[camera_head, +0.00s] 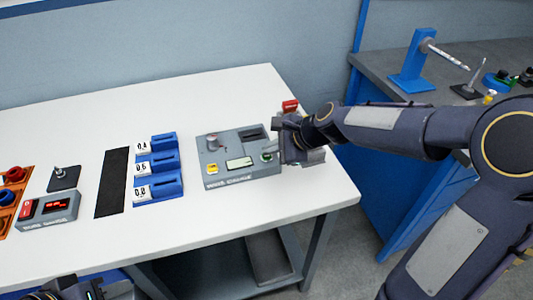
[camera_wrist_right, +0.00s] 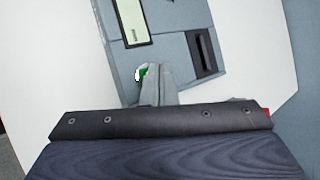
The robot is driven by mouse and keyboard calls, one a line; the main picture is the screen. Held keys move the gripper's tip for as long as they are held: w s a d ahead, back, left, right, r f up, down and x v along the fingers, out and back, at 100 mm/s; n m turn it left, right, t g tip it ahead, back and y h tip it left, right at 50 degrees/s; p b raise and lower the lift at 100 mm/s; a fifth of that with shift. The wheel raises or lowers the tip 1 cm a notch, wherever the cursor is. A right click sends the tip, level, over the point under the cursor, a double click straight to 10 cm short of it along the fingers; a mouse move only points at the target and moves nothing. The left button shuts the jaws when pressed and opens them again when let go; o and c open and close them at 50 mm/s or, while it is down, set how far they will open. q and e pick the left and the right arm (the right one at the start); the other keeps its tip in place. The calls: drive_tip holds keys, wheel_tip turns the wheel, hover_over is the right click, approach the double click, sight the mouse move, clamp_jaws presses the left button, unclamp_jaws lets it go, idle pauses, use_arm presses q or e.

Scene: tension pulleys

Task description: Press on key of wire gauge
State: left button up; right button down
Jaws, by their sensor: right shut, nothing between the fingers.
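The wire gauge (camera_head: 225,146) is a grey box on the white table, with a small display, a dark slot, a knob, a yellow button (camera_head: 212,169) and a green key (camera_head: 268,157). My right gripper (camera_head: 277,148) is shut and empty at the gauge's right side, beside the green key. In the right wrist view the shut fingertips (camera_wrist_right: 153,70) overlap the green key (camera_wrist_right: 142,73) and hide part of it; I cannot tell whether they touch it. The gauge (camera_wrist_right: 180,15) fills the upper middle there. My left gripper (camera_head: 62,291) is only partly in view at the bottom left edge.
Blue blocks (camera_head: 165,163) with number labels stand left of the gauge, then a black strip (camera_head: 113,183) and a grey box with a red display (camera_head: 48,209). A red object (camera_head: 290,106) lies behind my right gripper. The table front is clear.

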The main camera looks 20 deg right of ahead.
sight(271, 156)
drive_tip(key=shift+r+p, duration=0.55)
drive_tip(key=shift+r, duration=0.15)
wheel_tip(271, 156, up, 5)
drive_tip(key=p, duration=0.5)
idle(0.5)
